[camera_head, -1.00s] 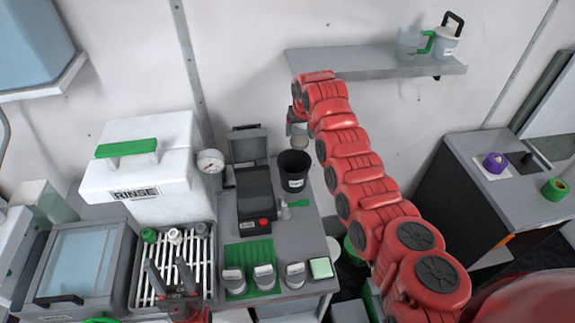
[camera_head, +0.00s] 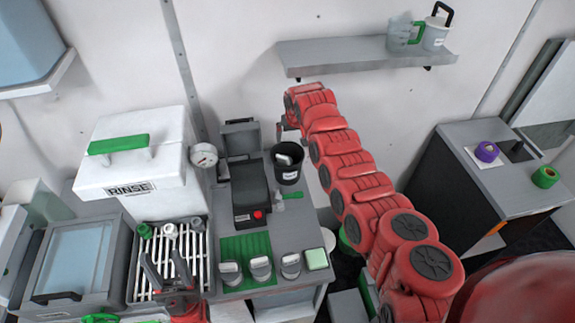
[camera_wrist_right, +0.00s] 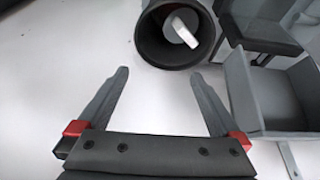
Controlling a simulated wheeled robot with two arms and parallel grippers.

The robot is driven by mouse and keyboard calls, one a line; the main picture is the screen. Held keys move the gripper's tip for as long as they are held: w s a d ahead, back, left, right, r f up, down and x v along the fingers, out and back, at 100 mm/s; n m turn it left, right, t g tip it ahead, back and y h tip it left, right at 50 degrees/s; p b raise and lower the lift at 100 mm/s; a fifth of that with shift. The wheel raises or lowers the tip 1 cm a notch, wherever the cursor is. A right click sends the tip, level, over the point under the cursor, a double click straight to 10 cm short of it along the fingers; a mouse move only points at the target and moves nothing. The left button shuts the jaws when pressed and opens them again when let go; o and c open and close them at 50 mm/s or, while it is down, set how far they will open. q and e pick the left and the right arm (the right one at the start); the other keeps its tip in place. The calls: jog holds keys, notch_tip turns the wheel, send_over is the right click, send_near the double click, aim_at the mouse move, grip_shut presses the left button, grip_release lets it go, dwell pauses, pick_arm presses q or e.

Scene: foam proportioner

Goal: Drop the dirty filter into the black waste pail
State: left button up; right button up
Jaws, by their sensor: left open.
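The black waste pail (camera_head: 288,176) stands on the grey bench near the wall. The filter (camera_head: 284,160), a pale white piece, lies tilted inside the pail's mouth. In the right wrist view the pail (camera_wrist_right: 150,42) is at the top centre, and the filter (camera_wrist_right: 180,32) shows inside it. My right gripper (camera_wrist_right: 160,76) is open and empty, with its fingers apart, beside the pail. My left gripper (camera_head: 167,268) is open and empty above the white rack at the lower left.
A dark device (camera_head: 249,192) with a raised lid stands left of the pail. A white rinse box (camera_head: 140,165) and a white slatted rack (camera_head: 190,255) are further left. A wall shelf (camera_head: 350,55) is above my right arm.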

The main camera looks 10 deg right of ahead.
jog(key=shift+r, duration=0.1)
jog(key=b+v, duration=0.4)
jog(key=v, duration=1.3)
jog(key=shift+s, duration=0.15)
